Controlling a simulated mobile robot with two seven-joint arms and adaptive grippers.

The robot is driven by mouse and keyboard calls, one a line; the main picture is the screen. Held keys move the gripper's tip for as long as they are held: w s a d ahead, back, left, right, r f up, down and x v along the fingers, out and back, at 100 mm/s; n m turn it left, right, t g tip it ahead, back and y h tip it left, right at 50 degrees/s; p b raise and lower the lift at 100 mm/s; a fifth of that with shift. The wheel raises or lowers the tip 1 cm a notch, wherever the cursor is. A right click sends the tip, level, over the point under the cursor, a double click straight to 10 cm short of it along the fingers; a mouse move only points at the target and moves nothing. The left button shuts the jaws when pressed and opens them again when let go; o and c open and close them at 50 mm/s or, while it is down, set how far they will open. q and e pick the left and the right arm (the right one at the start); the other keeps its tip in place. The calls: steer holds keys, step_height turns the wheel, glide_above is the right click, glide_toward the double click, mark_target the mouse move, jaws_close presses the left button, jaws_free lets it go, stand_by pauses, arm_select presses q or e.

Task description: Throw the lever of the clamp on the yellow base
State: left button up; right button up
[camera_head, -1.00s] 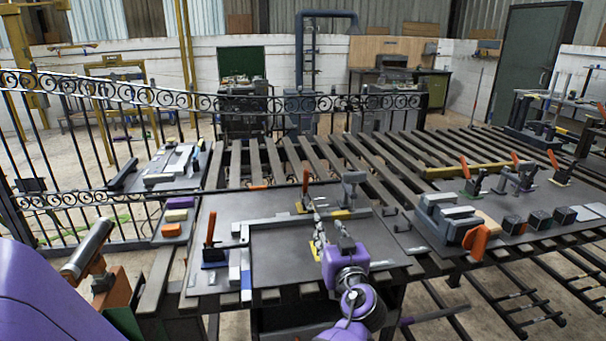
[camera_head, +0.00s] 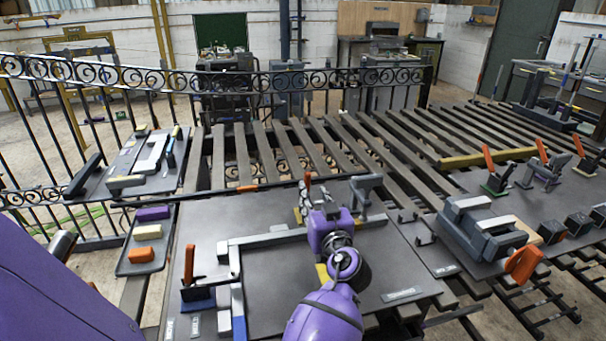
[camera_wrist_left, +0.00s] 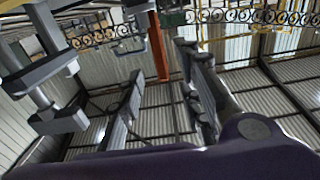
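The clamp on the yellow base stands on the dark work plate (camera_head: 270,205), just beyond my left gripper. Its orange lever (camera_head: 307,181) stands upright; the yellow base (camera_head: 298,214) shows only in part behind my gripper. My left gripper (camera_head: 306,198) reaches forward from the bottom of the head view, its fingers overlapping the clamp there. In the left wrist view the fingers are apart, and the orange lever (camera_wrist_left: 157,46) shows upright in the gap beyond them. Whether a finger touches it I cannot tell. My right gripper is not in view.
A clamp with an orange lever and blue base (camera_head: 197,295) stands at the plate's left. A grey post (camera_head: 366,190) stands right of my gripper. A grey bar frame (camera_head: 262,238) lies on the plate. Another clamp has a green base (camera_head: 495,187). A scroll gate (camera_head: 130,75) stands behind.

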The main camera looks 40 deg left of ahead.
mark_target(308, 183)
arm_select(q)
steer(key=shift+w+a+r, duration=0.1)
steer(key=shift+w+a, duration=0.1)
steer(key=p+x, duration=0.1)
steer(key=x, duration=0.5)
steer(key=shift+r, duration=0.15)
steer(key=shift+w+a, duration=0.3)
steer(key=shift+a, duration=0.1)
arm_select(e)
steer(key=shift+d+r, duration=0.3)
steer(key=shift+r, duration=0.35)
arm_select(q)
steer(key=c, duration=0.8)
jaws_close()
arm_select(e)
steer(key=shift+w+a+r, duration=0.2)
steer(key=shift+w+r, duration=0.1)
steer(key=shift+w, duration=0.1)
